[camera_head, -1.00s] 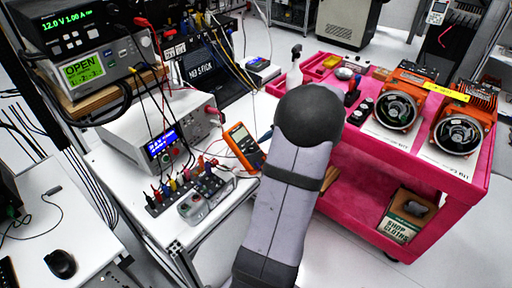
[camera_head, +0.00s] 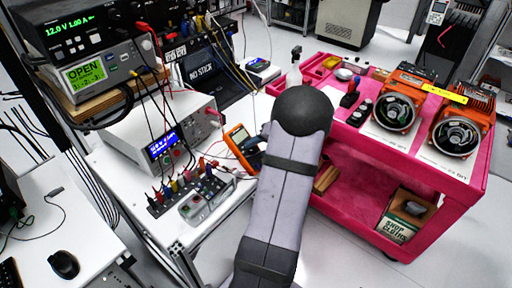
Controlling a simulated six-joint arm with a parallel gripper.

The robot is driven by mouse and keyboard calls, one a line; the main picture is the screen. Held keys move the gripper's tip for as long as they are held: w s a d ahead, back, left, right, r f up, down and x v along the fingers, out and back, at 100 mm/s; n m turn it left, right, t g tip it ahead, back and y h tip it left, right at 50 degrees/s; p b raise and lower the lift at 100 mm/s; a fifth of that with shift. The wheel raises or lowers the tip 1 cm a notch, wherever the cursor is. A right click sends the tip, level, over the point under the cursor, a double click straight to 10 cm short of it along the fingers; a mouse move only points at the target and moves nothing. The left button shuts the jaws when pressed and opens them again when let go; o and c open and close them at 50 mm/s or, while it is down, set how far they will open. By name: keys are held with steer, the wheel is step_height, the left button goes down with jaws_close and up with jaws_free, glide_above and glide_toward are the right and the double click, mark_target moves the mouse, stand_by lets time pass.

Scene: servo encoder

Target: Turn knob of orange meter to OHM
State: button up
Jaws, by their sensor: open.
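The orange meter (camera_head: 238,136) stands tilted on the white bench, just left of my grey arm, with its grey display facing up. Its knob is too small and too covered to read. The dark tip of my gripper (camera_head: 256,144) shows from behind my arm at the meter's right side, over the lower part of its face. My gripper is open. Most of it is hidden behind my arm, and I cannot tell whether it touches the knob.
A white power supply (camera_head: 150,128) and a row of coloured plugs (camera_head: 180,187) with cables stand left of the meter. A clear-lidded box (camera_head: 203,207) sits in front. A pink cart (camera_head: 400,160) with orange motors (camera_head: 398,108) stands to the right.

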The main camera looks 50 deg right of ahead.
steer(key=shift+x, duration=1.05)
steer(key=c, duration=1)
steer(key=shift+c, duration=0.2)
